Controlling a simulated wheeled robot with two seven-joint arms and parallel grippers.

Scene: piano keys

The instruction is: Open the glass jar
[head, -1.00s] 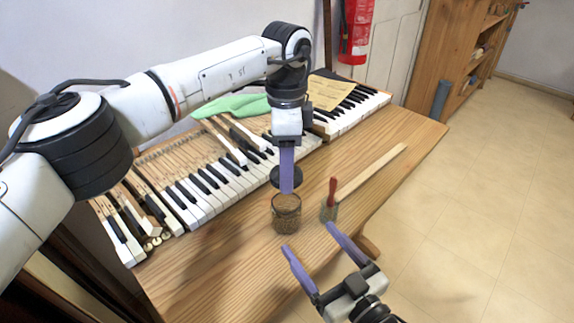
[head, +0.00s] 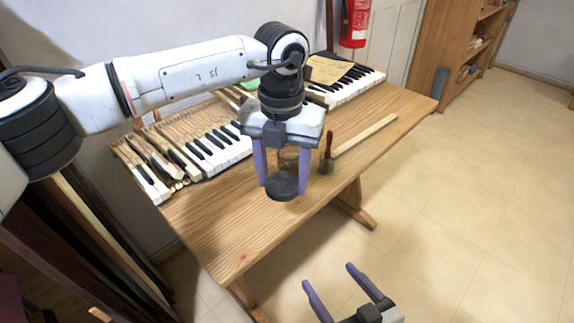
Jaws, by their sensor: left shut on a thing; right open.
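The glass jar (head: 289,155) stands on the wooden table, partly hidden behind my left gripper. Its top rim shows no lid on it. My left gripper (head: 282,184), with purple fingers pointing down, is shut on the round dark lid (head: 283,187). The lid is held between the fingertips, apart from the jar and nearer the camera. My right gripper (head: 328,275) is open and empty, low in the view, in front of the table and over the floor.
A brush with a red handle (head: 328,146) stands just right of the jar, with a long wooden strip (head: 365,134) beside it. Piano keys (head: 215,150) line the back of the table (head: 225,225). The table's front left part is clear.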

